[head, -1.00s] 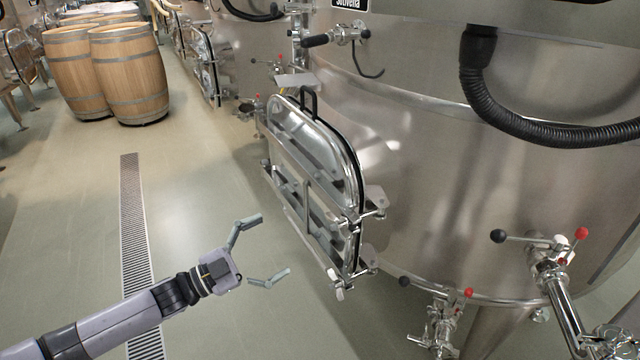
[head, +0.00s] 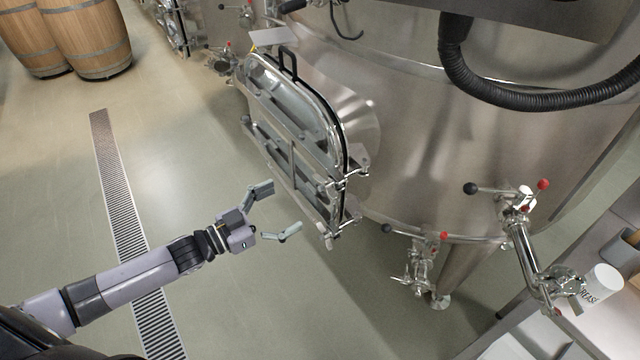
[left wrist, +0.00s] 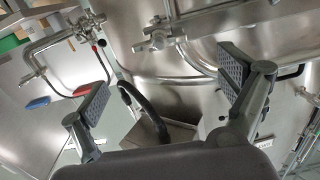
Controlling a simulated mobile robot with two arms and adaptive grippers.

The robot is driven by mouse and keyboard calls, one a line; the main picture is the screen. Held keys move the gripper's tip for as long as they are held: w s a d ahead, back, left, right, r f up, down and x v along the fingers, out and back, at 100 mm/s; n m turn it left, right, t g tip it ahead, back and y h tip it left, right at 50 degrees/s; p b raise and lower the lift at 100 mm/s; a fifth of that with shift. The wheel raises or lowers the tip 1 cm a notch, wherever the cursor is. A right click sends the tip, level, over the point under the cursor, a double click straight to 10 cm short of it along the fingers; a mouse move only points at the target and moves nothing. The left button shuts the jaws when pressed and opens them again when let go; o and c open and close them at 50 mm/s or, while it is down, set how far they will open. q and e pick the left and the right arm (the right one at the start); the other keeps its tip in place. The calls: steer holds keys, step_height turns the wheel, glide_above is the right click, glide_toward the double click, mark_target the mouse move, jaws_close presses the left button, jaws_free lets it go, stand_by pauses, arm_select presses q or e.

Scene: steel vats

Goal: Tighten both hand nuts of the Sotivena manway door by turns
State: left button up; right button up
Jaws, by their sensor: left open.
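The manway door (head: 293,112) is a steel, arched door with a black handle loop on top, on the front of the big steel vat (head: 420,150). My right gripper is out of view.
A valve with black and red knobs (head: 515,200) and a lower valve (head: 420,262) stick out right of the door. A ribbed black hose (head: 500,95) hangs above. A white canister (head: 602,285) stands at lower right. Floor around the drain grate (head: 120,200) is clear.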

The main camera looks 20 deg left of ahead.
mark_target(322, 187)
arm_select(q)
steer(key=p+x, duration=0.2)
steer(key=x, duration=0.8)
steer(key=shift+w+d, duration=0.1)
steer(key=shift+c, duration=0.4)
steer(key=c, duration=1.1)
